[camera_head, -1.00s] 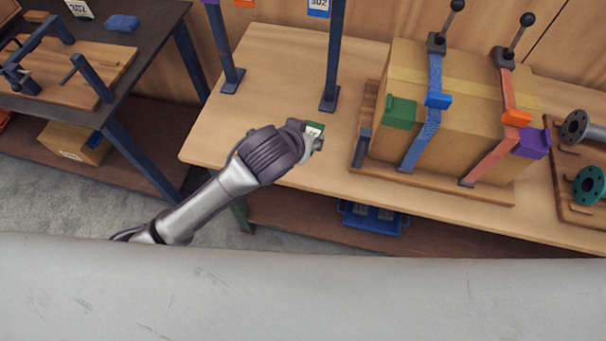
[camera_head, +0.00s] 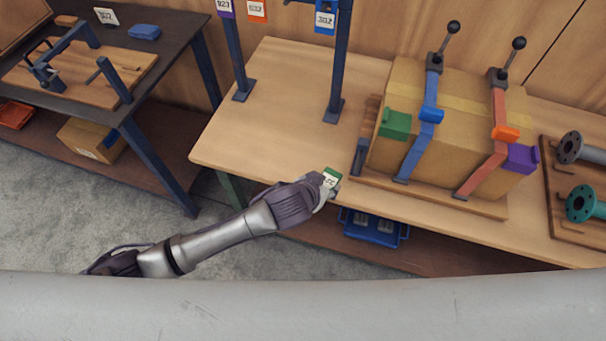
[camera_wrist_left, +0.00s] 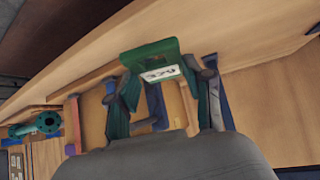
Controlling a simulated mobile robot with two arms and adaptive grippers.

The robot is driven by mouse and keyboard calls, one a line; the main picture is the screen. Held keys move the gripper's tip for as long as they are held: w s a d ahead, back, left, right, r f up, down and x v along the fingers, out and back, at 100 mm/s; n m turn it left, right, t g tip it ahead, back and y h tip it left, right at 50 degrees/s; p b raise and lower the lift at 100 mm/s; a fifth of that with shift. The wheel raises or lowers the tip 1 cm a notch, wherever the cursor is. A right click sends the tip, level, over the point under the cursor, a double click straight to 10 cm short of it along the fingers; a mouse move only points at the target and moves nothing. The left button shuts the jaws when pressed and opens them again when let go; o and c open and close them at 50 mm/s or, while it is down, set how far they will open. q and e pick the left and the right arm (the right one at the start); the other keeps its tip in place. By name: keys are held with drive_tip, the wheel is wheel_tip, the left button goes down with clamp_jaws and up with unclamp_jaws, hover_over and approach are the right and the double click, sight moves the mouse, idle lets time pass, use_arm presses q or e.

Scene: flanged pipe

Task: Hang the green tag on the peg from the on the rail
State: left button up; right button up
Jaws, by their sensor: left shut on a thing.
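The green tag (camera_head: 331,178) has a white printed label and is held at the tip of my left gripper (camera_head: 326,186), near the front edge of the table. In the left wrist view the green tag (camera_wrist_left: 151,66) sits between the two fingers of my left gripper (camera_wrist_left: 160,88), which are shut on it. The rail's blue posts (camera_head: 340,62) stand at the back of the table. Purple, orange and blue tags (camera_head: 326,20) hang at the top edge of the head view. The rail's bar and its pegs are out of view. My right gripper is not in view.
A cardboard box (camera_head: 460,105) strapped with blue and orange clamps stands on a board right of the gripper. Flanged pipes (camera_head: 582,203) lie at the far right. A dark table (camera_head: 170,20) stands at left. The wooden tabletop (camera_head: 275,110) before the posts is clear.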

use_arm(q)
drive_tip(key=w+a+f, duration=0.2)
drive_tip(key=w+a, duration=0.1)
drive_tip(key=w+a+f+p, duration=0.1)
drive_tip(key=w+a+f, duration=0.2)
drive_tip(key=shift+p, duration=0.3)
wheel_tip(320, 180, down, 4)
drive_tip(key=shift+r+p, duration=0.25)
drive_tip(key=shift+p, duration=0.25)
drive_tip(key=shift+f, duration=0.1)
drive_tip(key=shift+f, duration=0.25)
drive_tip(key=o, duration=1)
drive_tip(key=shift+r, duration=0.1)
drive_tip(key=shift+b, duration=0.3)
drive_tip(key=b+v, duration=0.1)
drive_tip(key=v, duration=1.2)
drive_tip(key=shift+s+a+r+b, duration=0.2)
drive_tip(key=shift+s+a+b, duration=0.05)
drive_tip(key=shift+a+b, duration=0.1)
